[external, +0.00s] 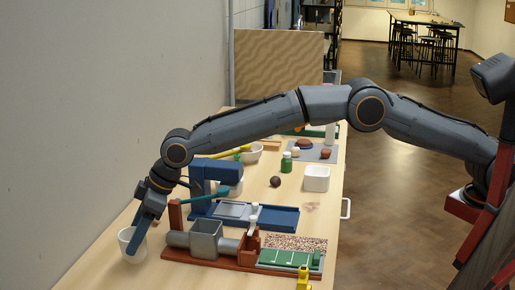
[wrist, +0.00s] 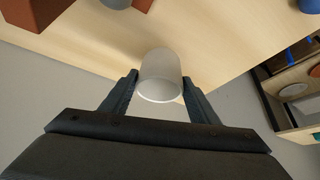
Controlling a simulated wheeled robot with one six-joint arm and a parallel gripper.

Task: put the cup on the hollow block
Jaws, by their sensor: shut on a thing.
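A white cup (external: 128,246) is at the near left end of the table, upright or nearly so. My gripper (external: 137,240) reaches down to it and is shut on it. In the wrist view the cup (wrist: 160,72) sits between the two fingers of my gripper (wrist: 160,80). I cannot tell whether its base touches the table. A grey, square, open-topped hollow piece (external: 206,239) stands on a red-brown base, right of the cup. I cannot tell for sure whether it is the hollow block. A white square open container (external: 316,178) stands farther back.
The red-brown base (external: 190,257) lies close to the cup's right. Behind it stand a blue press-like machine (external: 215,172) and a blue tray (external: 270,216). A green bottle (external: 286,162) and a dark ball (external: 275,182) are farther back. A wall borders the table's left side.

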